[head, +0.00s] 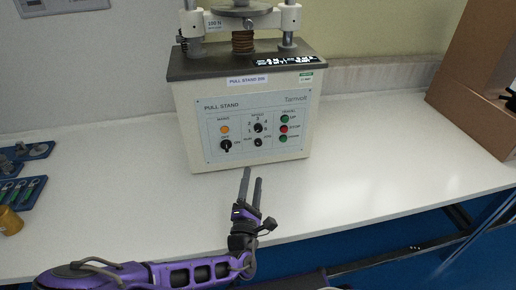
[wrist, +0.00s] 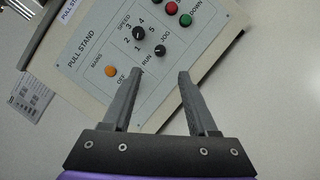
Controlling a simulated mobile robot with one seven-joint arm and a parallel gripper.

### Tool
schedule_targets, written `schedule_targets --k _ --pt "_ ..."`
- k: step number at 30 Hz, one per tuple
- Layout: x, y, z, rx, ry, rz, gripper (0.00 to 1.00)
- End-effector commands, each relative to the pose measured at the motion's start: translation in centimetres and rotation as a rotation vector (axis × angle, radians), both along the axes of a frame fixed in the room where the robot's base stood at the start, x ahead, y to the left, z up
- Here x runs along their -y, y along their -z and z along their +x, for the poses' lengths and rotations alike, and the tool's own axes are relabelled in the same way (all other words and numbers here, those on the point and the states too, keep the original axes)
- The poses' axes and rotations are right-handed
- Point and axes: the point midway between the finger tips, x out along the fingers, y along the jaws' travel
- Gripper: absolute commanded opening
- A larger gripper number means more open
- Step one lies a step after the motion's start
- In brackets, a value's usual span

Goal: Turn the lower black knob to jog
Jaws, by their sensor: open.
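The pull stand (head: 184,120) is a cream box with a light blue control panel (head: 290,104) on its front. The lower black knob (head: 258,142) sits between the RUN and JOG labels, below the speed knob (head: 258,127). It also shows in the wrist view (wrist: 161,51), just beyond the gap between my fingertips; which label it points to is too small to tell. My gripper (head: 252,175) is open and empty, in front of and below the panel, apart from the knob. It shows in the wrist view too (wrist: 160,73).
The mains switch (head: 226,146) is a black knob at the lower left of the panel, under an orange lamp (head: 225,129). Green and red buttons (head: 284,129) line the right side. Blue trays (head: 22,192) lie at far left, a brown box (head: 470,80) at right. The white bench is clear between.

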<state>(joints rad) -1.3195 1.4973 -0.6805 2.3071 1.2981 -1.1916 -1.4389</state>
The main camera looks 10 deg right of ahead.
Motion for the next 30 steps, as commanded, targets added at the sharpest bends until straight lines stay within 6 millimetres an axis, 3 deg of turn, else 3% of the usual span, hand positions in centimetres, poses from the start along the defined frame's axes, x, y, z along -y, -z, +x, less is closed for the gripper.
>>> schedule_targets --k 9,15,21,29,30 --pt "2.3 -1.6 6.5 0.001 0.001 0.001 0.59" --pt "3.2 -2.2 9.2 0.001 0.001 0.001 0.59" --pt "3.5 -2.4 10.4 0.000 0.000 0.000 0.59" --pt "3.5 -2.4 10.4 0.000 0.000 0.000 0.59" --pt "3.5 -2.4 10.4 0.000 0.000 0.000 0.52"
